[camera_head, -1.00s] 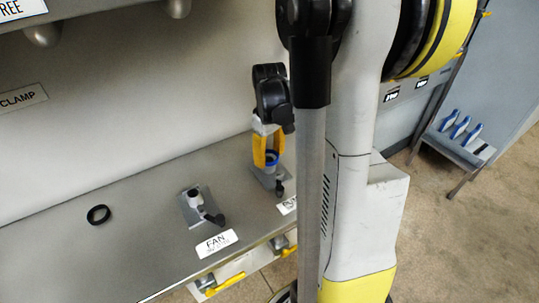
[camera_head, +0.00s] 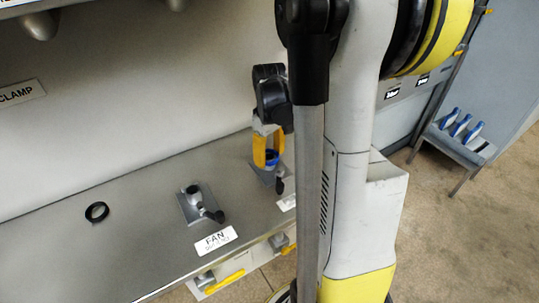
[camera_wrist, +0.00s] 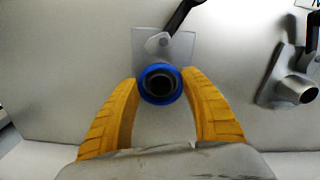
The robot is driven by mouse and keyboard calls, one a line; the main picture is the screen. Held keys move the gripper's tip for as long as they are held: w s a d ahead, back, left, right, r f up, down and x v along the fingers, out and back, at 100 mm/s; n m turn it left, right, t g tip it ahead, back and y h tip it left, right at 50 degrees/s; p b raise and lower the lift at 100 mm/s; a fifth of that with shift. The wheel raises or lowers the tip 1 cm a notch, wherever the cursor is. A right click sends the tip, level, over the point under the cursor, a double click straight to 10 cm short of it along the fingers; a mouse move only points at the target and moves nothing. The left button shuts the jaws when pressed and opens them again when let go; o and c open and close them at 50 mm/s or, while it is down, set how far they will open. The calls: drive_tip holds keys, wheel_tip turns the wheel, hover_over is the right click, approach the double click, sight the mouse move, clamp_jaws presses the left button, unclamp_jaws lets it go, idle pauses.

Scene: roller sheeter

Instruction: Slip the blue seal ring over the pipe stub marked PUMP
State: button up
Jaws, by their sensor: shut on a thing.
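My gripper (camera_head: 266,150) has yellow fingers and is shut on the blue seal ring (camera_head: 271,155), over a pipe stub on a grey plate (camera_head: 272,180) at the back right of the bench. In the wrist view, the ring (camera_wrist: 145,82) lies between the fingertips (camera_wrist: 160,82). The grey rim and dark bore of the stub (camera_wrist: 160,86) show inside it, so it appears around the stub's mouth. How far down it sits is hard to tell. The label in front of this stub (camera_head: 287,202) is mostly hidden by my arm, so its word is unreadable.
A second stub with a black lever (camera_head: 194,198) stands to the left, behind a FAN label (camera_head: 215,240). A black ring (camera_head: 97,211) lies on the open left part of the bench (camera_head: 130,250). A rack with blue-handled tools (camera_head: 460,127) stands at the right.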

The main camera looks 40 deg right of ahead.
drive_tip(key=o, duration=1)
wheel_tip(320, 180, up, 12)
drive_tip(key=s+a+t, duration=0.3)
drive_tip(key=a, duration=0.9)
drive_tip(key=s+a+t, duration=0.2)
drive_tip(key=a+t, duration=0.2)
drive_tip(key=a, duration=0.9)
drive_tip(key=shift+s, duration=0.4)
